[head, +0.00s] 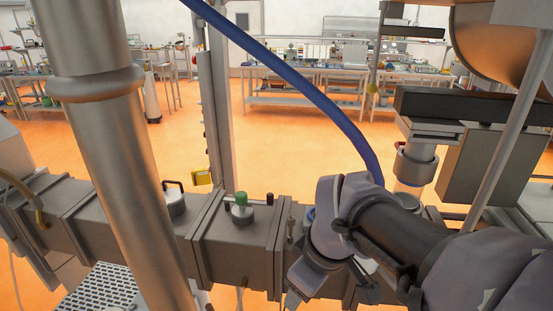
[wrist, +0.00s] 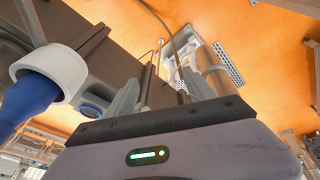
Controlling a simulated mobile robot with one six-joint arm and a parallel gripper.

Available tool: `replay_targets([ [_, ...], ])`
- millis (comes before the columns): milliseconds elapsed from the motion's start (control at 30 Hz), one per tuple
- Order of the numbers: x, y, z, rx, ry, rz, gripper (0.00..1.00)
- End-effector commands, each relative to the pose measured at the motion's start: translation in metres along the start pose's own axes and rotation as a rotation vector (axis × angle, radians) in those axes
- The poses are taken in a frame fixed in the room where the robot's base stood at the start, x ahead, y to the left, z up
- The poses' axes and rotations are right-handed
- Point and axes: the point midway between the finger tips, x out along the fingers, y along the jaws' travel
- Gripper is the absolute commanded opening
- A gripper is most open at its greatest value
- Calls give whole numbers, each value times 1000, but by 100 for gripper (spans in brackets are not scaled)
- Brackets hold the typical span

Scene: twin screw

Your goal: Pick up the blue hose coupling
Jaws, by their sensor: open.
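In the wrist view my gripper (wrist: 162,88) is open, with its two grey fingers apart and nothing seen held between them. The thick blue hose (wrist: 30,105) enters a pale grey collar (wrist: 48,68) at the left, outside the fingers; this looks like the coupling. A blue ring (wrist: 92,112) sits in a grey part just left of the left finger. In the head view the blue hose (head: 318,100) curves down from the top and passes behind my arm, which hides its lower end. The gripper's fingertips are mostly hidden there.
A thick metal column (head: 115,140) stands at left. A dark box (head: 485,165) is at right. Orange floor is open behind.

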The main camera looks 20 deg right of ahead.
Motion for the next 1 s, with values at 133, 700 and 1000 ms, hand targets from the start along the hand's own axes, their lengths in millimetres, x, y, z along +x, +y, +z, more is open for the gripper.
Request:
replay_targets([
  [133, -97, 59, -16, -309, -99, -42, 63],
  [700, -147, 144, 12, -951, -188, -237, 63],
  [1000, -98, 141, 24, -948, -188, -236, 63],
])
